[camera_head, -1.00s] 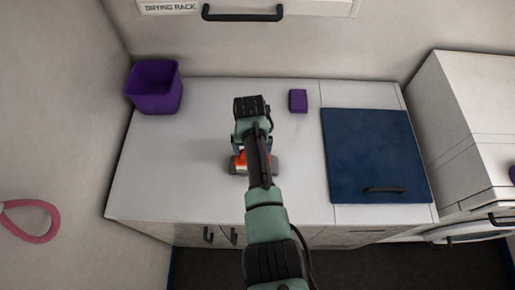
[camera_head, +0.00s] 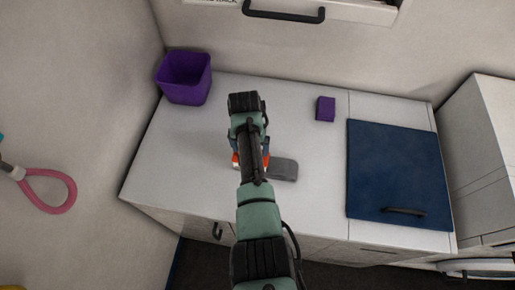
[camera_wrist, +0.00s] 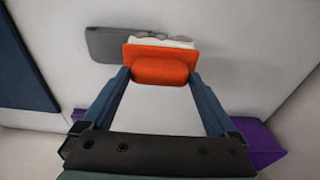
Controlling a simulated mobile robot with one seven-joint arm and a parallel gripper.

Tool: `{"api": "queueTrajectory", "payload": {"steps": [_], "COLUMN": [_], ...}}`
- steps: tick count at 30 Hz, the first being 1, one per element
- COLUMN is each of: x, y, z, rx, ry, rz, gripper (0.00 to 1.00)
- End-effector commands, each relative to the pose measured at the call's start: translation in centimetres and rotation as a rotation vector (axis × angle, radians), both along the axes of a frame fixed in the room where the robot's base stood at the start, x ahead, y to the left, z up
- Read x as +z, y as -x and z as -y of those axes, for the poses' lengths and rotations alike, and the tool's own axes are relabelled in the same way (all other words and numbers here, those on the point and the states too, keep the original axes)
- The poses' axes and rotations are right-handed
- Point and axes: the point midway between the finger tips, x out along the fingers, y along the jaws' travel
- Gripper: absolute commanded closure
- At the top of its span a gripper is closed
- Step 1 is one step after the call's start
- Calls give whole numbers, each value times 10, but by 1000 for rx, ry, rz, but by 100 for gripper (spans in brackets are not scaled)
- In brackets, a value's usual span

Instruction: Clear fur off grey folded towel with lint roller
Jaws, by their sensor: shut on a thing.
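The grey folded towel (camera_head: 285,170) lies on the white counter, partly hidden behind my arm. It also shows in the wrist view (camera_wrist: 104,45). The lint roller has an orange body (camera_wrist: 160,69) and a white roll (camera_wrist: 168,42); a bit of its orange shows in the head view (camera_head: 237,160). My gripper (camera_wrist: 160,76) is shut on the orange part, one blue finger on each side. In the wrist view the roll overlaps part of the towel; I cannot tell whether they touch. Greyish patches show beside the roll, too small to identify surely as fur.
A purple bin (camera_head: 184,80) stands at the counter's back left corner. A purple block (camera_head: 325,109) lies near the back wall. A blue panel with a black handle (camera_head: 398,170) covers the right side. A pink loop (camera_head: 48,190) hangs on the left wall. The counter left of my gripper is clear.

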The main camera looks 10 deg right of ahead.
Motion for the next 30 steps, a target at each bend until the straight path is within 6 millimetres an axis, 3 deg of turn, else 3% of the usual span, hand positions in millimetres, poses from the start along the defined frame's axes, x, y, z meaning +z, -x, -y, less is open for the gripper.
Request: {"api": "queueTrajectory", "payload": {"steps": [11, 30], "x": [6, 62], "y": [0, 0], "z": [0, 0], "rx": [-1, -1], "ry": [0, 1], "rz": [1, 0], "gripper": [51, 51]}}
